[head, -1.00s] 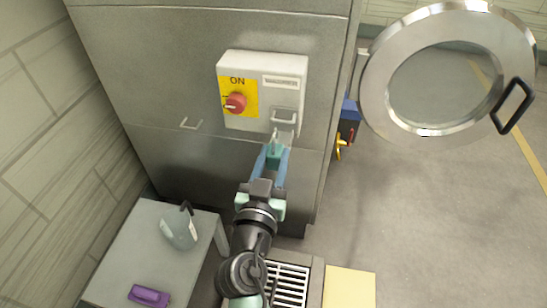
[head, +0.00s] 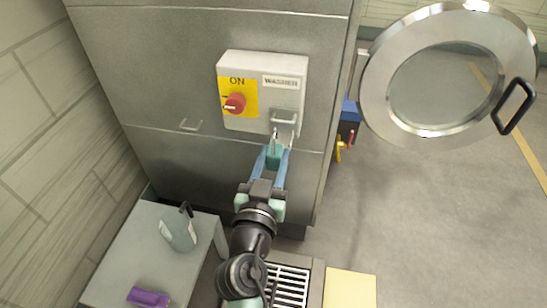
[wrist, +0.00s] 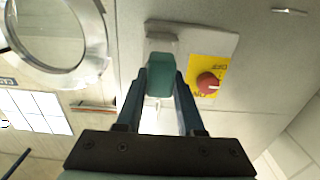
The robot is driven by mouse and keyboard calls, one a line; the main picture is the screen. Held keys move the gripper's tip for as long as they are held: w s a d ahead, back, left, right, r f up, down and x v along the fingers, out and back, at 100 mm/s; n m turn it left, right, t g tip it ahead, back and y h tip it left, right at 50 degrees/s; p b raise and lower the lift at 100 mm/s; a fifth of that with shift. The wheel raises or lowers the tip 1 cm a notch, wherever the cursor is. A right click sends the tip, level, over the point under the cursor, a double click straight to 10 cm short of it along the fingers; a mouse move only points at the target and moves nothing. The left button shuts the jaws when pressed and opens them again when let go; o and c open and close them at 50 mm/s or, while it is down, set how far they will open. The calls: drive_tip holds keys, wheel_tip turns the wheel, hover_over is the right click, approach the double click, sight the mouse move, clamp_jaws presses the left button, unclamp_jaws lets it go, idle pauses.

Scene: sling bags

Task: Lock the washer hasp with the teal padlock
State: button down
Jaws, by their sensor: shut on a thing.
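The washer's control box (head: 240,66) is fixed to the grey machine front, with a yellow ON plate and a red knob (head: 236,104). The hasp (head: 284,117) is a metal loop at the box's lower right. My gripper (head: 275,165) is shut on the teal padlock (head: 274,156), just below the box, with the shackle pointing up toward the hasp. In the wrist view the padlock body (wrist: 160,76) sits between the two fingers and covers the hasp area. I cannot tell whether the shackle passes through the hasp.
The round washer door (head: 375,90) stands open at the right. A grey table (head: 130,250) at lower left holds a jug (head: 180,232) and a purple object (head: 149,298). Blue and yellow items (head: 348,120) stand beyond the machine's right edge.

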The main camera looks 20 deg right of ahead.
drive_tip(key=shift+w+d, duration=0.1)
drive_tip(key=shift+w, duration=0.05)
drive_tip(key=shift+b+x, duration=0.9)
drive_tip(key=shift+x, duration=2.5)
drive_tip(key=shift+w+d, duration=0.1)
drive_tip(key=shift+w, duration=0.05)
drive_tip(key=shift+f+b, duration=0.15)
drive_tip(key=shift+b, duration=0.25)
drive_tip(key=shift+c, duration=2.2)
unclamp_jaws()
drive_tip(key=shift+o, duration=0.3)
drive_tip(key=o, duration=0.4)
